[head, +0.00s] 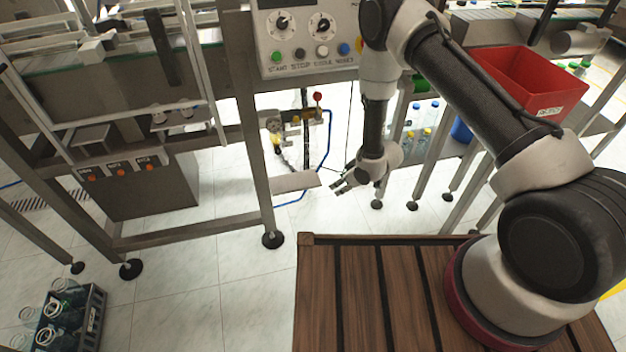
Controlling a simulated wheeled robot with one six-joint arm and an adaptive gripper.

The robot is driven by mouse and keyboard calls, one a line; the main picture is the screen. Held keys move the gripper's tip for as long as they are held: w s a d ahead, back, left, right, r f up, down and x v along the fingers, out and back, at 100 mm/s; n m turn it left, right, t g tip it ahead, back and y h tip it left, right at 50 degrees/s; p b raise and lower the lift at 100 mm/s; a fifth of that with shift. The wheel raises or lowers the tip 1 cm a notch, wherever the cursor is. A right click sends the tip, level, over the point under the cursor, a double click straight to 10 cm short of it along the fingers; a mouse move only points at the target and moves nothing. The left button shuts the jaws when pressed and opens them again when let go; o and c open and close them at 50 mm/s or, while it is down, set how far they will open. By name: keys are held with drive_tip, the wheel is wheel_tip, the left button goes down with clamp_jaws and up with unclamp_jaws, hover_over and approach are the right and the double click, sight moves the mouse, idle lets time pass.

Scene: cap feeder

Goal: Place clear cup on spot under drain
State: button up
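My gripper (340,181) is at the end of my arm, near the middle of the head view, to the right of a small grey shelf (294,182). Its dark fingertips look apart, and I see nothing between them. The gripper is small here, and clear material would be hard to make out. A brass-coloured valve assembly (296,121) with a red knob sits above the shelf. I cannot tell which part is the drain, and no marked spot shows. I cannot pick out the clear cup for certain.
A dark crate (95,322) with several clear bottles stands on the floor at lower left. A red bin (530,80) is at upper right. A control panel (305,38) is above the valves. Metal frame legs (250,150) stand left of the shelf. Open tile floor lies below.

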drive_tip(key=w+a+r+n+g+y, duration=0.15)
drive_tip(key=w+a+r+n, duration=0.3)
drive_tip(key=a, duration=0.55)
drive_tip(key=shift+g+h, duration=0.25)
drive_tip(key=shift+g, duration=0.1)
drive_tip(key=w+a+f, duration=0.1)
drive_tip(key=a+f, duration=0.1)
drive_tip(key=a, duration=0.1)
drive_tip(key=w+a+f, duration=0.1)
drive_tip(key=a+f, duration=0.1)
drive_tip(key=a, duration=0.1)
drive_tip(key=w+a+f, duration=0.1)
drive_tip(key=a+f, duration=0.1)
drive_tip(key=a, duration=0.1)
drive_tip(key=shift+w+a, duration=0.1)
drive_tip(key=shift+a, duration=0.25)
drive_tip(key=a+f, duration=0.1)
drive_tip(key=w+a+f, duration=0.1)
drive_tip(key=a, duration=0.1)
drive_tip(key=shift+f, duration=0.2)
drive_tip(key=shift+a+f, duration=0.15)
drive_tip(key=shift+a, duration=0.1)
drive_tip(key=shift+f, duration=0.15)
drive_tip(key=o, duration=0.8)
